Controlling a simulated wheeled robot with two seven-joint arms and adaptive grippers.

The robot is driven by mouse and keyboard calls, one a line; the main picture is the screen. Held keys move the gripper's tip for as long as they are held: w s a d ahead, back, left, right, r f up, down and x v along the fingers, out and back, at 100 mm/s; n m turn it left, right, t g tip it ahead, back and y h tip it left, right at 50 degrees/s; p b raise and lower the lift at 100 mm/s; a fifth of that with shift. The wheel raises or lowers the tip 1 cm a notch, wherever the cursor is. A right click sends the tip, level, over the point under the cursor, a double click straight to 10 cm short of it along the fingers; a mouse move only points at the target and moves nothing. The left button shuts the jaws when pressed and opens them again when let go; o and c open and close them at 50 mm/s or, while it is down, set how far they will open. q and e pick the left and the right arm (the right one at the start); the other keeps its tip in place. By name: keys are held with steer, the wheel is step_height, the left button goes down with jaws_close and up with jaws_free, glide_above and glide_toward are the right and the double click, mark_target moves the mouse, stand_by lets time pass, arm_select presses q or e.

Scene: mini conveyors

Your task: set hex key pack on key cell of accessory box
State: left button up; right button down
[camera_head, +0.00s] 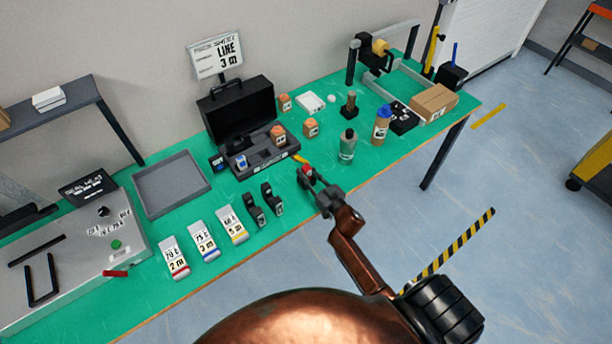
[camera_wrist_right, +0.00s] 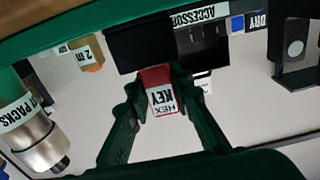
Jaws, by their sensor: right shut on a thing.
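The hex key pack (camera_wrist_right: 160,90), red with a white "HEX KEY" label, is gripped between the fingers of my right gripper (camera_wrist_right: 153,98). In the head view its red part (camera_head: 306,171) shows at the tip of my right gripper (camera_head: 309,178). The accessory box (camera_head: 268,160) is a black case with its lid open, just left of and beyond the gripper. Its tray holds a blue-and-white item (camera_head: 241,160) and an orange-brown item (camera_head: 278,134). An "ACCESSORY" label (camera_wrist_right: 195,17) shows in the wrist view. I cannot tell which cell is the key cell. My left gripper is not in view.
Two black items (camera_head: 262,203) stand in front of the box, with several labelled packs (camera_head: 203,240) to the left. A green bottle (camera_head: 347,147) stands right of the gripper. An empty grey tray (camera_head: 171,184) lies left.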

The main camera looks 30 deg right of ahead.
steer(key=shift+f+p, duration=0.3)
steer(key=shift+f, duration=0.3)
steer(key=shift+f, duration=0.25)
steer(key=c, duration=1.7)
jaws_free()
